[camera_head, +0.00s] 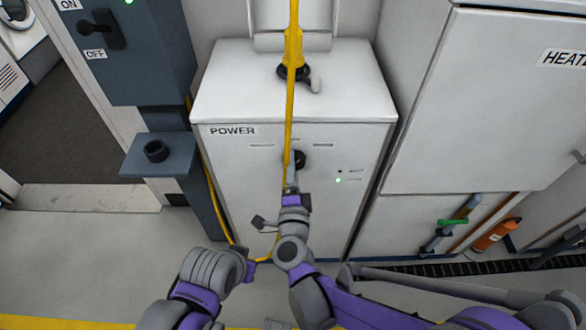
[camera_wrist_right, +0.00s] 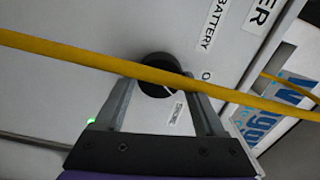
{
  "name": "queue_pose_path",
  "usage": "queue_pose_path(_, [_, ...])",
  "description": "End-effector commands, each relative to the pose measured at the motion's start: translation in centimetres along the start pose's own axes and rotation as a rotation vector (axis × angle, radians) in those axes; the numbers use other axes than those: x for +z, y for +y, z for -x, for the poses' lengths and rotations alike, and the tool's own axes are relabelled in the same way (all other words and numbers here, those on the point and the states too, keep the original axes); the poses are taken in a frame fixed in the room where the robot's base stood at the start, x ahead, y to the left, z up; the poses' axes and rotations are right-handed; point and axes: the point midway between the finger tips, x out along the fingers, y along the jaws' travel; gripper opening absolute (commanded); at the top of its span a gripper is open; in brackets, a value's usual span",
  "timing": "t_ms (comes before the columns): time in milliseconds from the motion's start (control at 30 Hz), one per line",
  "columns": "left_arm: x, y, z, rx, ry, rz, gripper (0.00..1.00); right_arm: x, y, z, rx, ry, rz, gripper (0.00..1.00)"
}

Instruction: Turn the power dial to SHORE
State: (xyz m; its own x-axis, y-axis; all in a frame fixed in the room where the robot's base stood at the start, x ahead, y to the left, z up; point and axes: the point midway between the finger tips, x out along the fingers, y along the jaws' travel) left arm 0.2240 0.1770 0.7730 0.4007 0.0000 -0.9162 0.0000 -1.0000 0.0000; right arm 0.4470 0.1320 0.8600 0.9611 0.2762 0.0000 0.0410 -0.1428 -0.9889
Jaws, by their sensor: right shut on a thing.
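The black power dial (camera_head: 299,157) is on the front of the white cabinet (camera_head: 240,175) marked POWER. My right gripper (camera_head: 292,178) reaches up to it from below and is shut on it. In the right wrist view, the fingers of the gripper (camera_wrist_right: 164,91) flank the dial (camera_wrist_right: 153,67). A pale mark on the dial points to the lower right in that view, toward a small label (camera_wrist_right: 175,113) too small to read. A BATTERY label (camera_wrist_right: 213,22) is farther up. My left gripper (camera_head: 250,264) is low and left of the cabinet front; its jaws are unclear.
A yellow cable (camera_head: 291,105) hangs in front of the cabinet and crosses the dial. A green lamp (camera_head: 338,180) glows right of the dial. A grey switch box (camera_head: 140,60) stands left, a HEATER-type white unit (camera_head: 480,110) right. The floor at lower left is clear.

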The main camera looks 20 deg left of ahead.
Motion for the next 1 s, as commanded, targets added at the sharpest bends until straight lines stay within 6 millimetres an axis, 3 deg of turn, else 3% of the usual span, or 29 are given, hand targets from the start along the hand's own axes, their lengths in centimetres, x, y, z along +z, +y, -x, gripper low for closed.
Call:
queue_pose_path(300, [0.06, 0.0, -0.14, 0.0, -0.001, 0.0, 0.0, -0.03, -0.03, 0.03, 0.0, 0.001, -0.134, 0.16])
queue_pose_path(867, [0.06, 0.0, -0.15, 0.0, -0.001, 0.0, 0.0, -0.03, -0.04, 0.03, 0.0, 0.0, -0.167, 0.16])
queue_pose_path(900, [0.06, 0.0, -0.15, 0.0, -0.001, 0.0, 0.0, -0.03, -0.04, 0.03, 0.0, 0.0, -0.167, 0.73])
queue_pose_path(1000, [0.06, 0.0, -0.15, 0.0, -0.001, 0.0, 0.0, -0.03, -0.04, 0.02, 0.0, 0.0, -0.166, 0.91])
